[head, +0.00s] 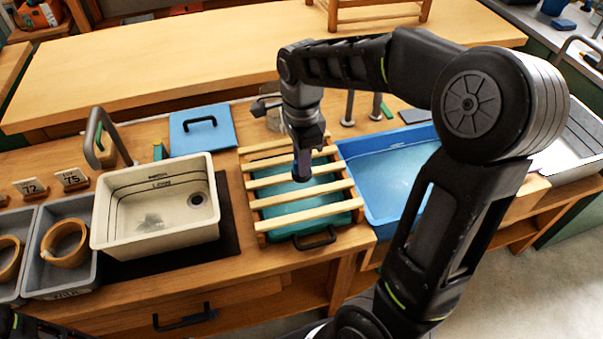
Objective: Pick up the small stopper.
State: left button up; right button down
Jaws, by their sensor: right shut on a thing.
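My right gripper (301,168) points straight down over the wooden slatted rack (300,190), near the rack's middle. It is shut on a small dark thing between its fingertips, which looks like the small stopper. The fingers hide most of it, and I cannot tell whether it touches the slats. A dark part of my left arm shows in the lower left corner. Its jaws cannot be made out.
Teal liquid lies below the slats. A cream basin (155,243) with a drain hole stands left of the rack, a blue basin (350,165) right of it.

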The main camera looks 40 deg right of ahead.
notch_tip(320, 180, up, 4)
jog(key=shift+r, duration=0.1)
jog(key=shift+d, duration=0.1)
dwell(0.6)
